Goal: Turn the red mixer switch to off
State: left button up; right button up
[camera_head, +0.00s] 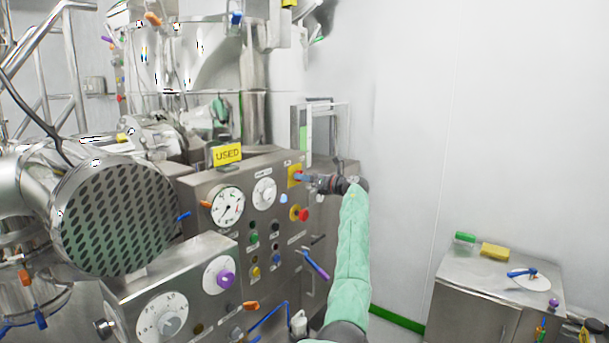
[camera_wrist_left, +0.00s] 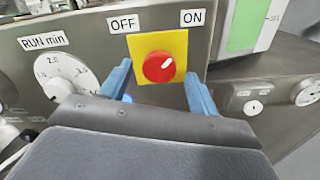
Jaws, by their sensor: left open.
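The red mixer switch (camera_wrist_left: 157,68) is a round red knob on a yellow square plate (camera_wrist_left: 142,44) on the steel panel. OFF is printed at its upper left and ON at its upper right. Its white mark points up and right, toward ON. In the head view the yellow plate (camera_head: 292,171) shows at the panel's upper right, partly behind my gripper. My left gripper (camera_wrist_left: 160,88) is open, its blue fingers on either side of the plate's lower part, with no visible contact with the knob. It also shows in the head view (camera_head: 302,178). My right gripper is not in view.
A second red button (camera_head: 303,215) on yellow sits below the switch. The white RUN min dial (camera_wrist_left: 66,80) is left of the switch, and a gauge (camera_head: 228,207) is further left. A yellow USED sign (camera_head: 228,154) stands on the panel. A steel cabinet (camera_head: 470,290) stands right.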

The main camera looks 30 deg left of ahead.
pick_arm(q)
jog(key=shift+a, duration=0.75)
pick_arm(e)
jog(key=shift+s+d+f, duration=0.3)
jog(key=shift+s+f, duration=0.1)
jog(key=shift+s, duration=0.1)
pick_arm(q)
jog(key=c, duration=0.9)
jog(key=shift+c, duration=0.3)
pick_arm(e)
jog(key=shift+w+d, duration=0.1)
